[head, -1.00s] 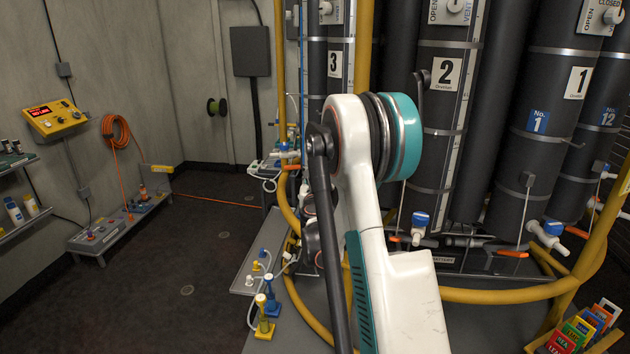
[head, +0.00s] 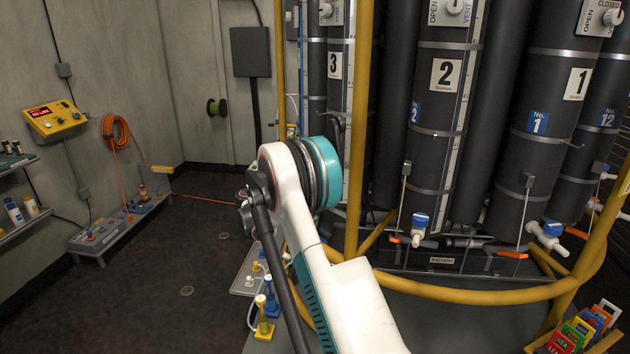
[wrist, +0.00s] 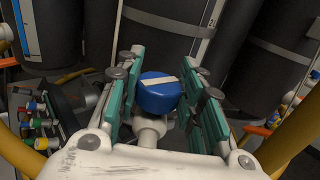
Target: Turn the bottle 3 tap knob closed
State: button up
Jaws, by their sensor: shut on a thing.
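Bottle 3 (head: 338,92) is a dark upright cylinder marked with a white "3" plate at the middle of the head view. In the wrist view a round blue tap knob (wrist: 158,97) with a white bar on top sits on a white tap body (wrist: 152,128). The bar lies roughly across the picture, slightly tilted. My gripper (wrist: 164,88) is shut on this knob, with teal pads at its left and right sides. No number shows beside the knob in the wrist view. My arm hides my gripper and bottle 3's tap in the head view.
A yellow rail (head: 470,295) curves in front of the bottles, with a yellow upright (head: 360,120) beside bottle 3. Bottle 2 (head: 440,110) and bottle 1 (head: 550,110) have blue-knobbed taps. A grey shelf with small coloured items (head: 264,300) is at left.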

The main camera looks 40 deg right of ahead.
jog(key=m+g+y, duration=0.1)
jog(key=m+g, duration=0.2)
jog(key=g, duration=0.2)
jog(key=shift+m+g+p, duration=0.3)
jog(key=shift+m+g, duration=0.1)
jog(key=shift+m+g+y, duration=1.3)
jog(key=shift+m+g, duration=0.3)
jog(key=shift+g, duration=0.9)
jog(key=o, duration=1.1)
notch_tip(320, 180, up, 10)
jog(key=shift+f, duration=0.1)
